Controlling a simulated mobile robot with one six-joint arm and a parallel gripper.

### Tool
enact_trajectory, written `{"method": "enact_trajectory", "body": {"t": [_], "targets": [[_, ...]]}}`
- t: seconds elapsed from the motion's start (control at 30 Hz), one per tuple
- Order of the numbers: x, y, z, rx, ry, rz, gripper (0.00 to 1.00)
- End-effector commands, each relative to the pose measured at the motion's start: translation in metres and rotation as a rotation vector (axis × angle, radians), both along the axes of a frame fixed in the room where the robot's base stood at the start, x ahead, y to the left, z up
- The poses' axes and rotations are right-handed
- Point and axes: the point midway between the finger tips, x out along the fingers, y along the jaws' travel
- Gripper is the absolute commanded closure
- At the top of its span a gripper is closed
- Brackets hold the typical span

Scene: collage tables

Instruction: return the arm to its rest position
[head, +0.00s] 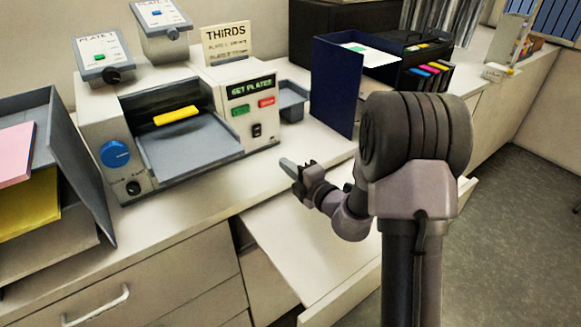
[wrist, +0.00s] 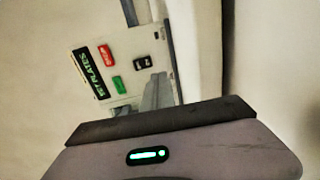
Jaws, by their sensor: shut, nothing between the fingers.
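My arm rises at the right of the head view, with its forearm bent to the left. My gripper (head: 287,164) is shut and empty, held in front of the counter's front edge near the right end of a grey machine (head: 215,85). In the wrist view the gripper's fingertips (wrist: 158,92) show small above the wrist housing, in front of the machine's panel (wrist: 115,70) with its red and green buttons. The gripper looks apart from the machine.
A pulled-out drawer (head: 300,235) lies below my gripper. A dark blue upright divider (head: 335,85) stands on the counter behind it. A paper tray rack (head: 75,160) is at the left. Grey floor (head: 530,200) is open at the right.

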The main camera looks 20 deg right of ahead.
Motion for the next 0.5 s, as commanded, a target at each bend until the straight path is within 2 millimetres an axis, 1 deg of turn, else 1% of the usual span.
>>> {"method": "enact_trajectory", "body": {"t": [0.03, 0.17, 0.5], "targets": [[-0.006, -0.002, 0.000, 0.002, 0.002, 0.000, 1.00], [-0.015, -0.005, -0.002, 0.001, 0.000, 0.000, 1.00], [-0.017, -0.005, -0.003, 0.000, 0.000, 0.001, 1.00]]}}
